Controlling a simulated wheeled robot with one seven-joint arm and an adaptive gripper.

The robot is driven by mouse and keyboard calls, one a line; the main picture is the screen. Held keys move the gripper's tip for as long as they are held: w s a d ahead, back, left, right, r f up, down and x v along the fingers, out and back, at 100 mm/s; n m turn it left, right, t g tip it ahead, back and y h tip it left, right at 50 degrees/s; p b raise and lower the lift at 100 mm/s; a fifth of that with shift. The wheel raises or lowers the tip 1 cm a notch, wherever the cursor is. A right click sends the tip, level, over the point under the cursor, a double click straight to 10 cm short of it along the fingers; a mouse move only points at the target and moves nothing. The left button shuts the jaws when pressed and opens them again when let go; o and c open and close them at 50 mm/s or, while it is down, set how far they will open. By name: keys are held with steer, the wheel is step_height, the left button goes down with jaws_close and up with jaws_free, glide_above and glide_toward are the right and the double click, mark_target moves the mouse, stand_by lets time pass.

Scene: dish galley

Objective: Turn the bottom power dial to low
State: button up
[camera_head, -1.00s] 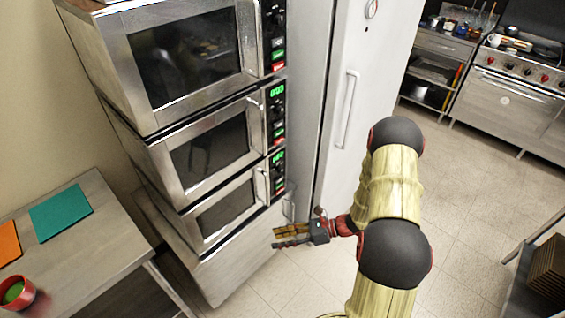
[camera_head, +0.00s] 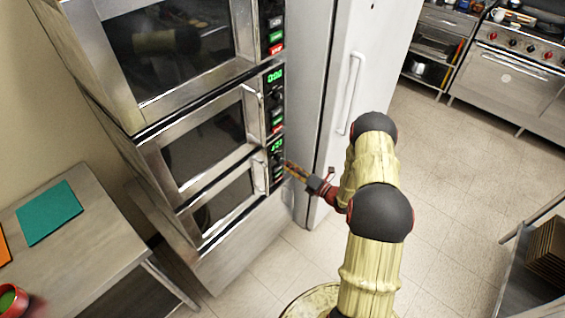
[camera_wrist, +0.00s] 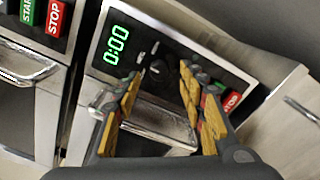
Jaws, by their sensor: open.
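The bottom microwave (camera_head: 222,208) is the lowest of three stacked steel ovens in the head view. Its black control panel (camera_head: 276,160) is on its right side, partly behind my gripper. In the wrist view this panel shows a green 0:00 display (camera_wrist: 116,45) and a dark round dial (camera_wrist: 157,68) with a pale mark. The dial's exact setting is too small to read. My gripper (camera_wrist: 159,78) is open, its yellow-padded fingers on either side of the dial area. I cannot tell whether they touch it. In the head view my gripper (camera_head: 290,168) reaches the panel's right edge.
The middle microwave (camera_head: 205,145) is directly above. A tall white refrigerator (camera_head: 345,90) stands close to the right. A steel table with a teal mat (camera_head: 48,212) is at left. Open tiled floor (camera_head: 450,180) lies right of my arm.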

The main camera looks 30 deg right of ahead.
mark_target(279, 159)
steer(key=x, duration=0.3)
steer(key=shift+w+a, duration=0.15)
steer(key=shift+w, duration=0.1)
steer(key=shift+c, duration=0.4)
jaws_close()
